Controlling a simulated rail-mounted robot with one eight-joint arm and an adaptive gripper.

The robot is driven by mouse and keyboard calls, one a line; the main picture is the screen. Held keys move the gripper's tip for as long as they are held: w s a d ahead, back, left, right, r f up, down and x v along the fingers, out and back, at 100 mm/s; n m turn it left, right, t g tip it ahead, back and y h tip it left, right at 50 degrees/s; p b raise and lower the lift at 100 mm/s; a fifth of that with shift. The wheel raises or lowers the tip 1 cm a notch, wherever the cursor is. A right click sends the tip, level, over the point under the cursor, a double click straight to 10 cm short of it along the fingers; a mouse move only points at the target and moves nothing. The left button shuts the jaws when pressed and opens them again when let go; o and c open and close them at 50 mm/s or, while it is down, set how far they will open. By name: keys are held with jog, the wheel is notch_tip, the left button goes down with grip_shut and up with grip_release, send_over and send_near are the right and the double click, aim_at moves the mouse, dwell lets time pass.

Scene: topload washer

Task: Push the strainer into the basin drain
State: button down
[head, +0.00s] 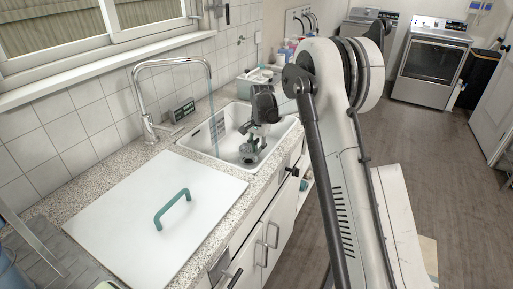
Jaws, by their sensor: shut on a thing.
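The white basin (285,133) is set in the speckled counter at the middle of the view. My gripper (249,150) points down inside it, low near the basin floor. It is shut on a small dark object there, seemingly the strainer (247,158), which is mostly hidden by the fingers. The drain is not clearly visible beneath the gripper, so I cannot tell whether the strainer touches it.
A tall chrome faucet (142,98) arches over the basin's left side, with a bluish stream below its spout. Bottles (284,52) stand behind the basin. A dark sign (182,110) stands by the wall.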

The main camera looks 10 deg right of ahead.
jog(key=shift+f+b, duration=0.3)
jog(key=shift+f, duration=0.35)
jog(key=shift+b, duration=0.5)
dwell(1.4)
jog(key=shift+f+b, duration=0.75)
jog(key=shift+f, duration=0.45)
jog(key=c, duration=1.8)
grip_release()
jog(key=r, duration=0.8)
jog(key=s+d+r, duration=0.1)
jog(key=r, duration=0.3)
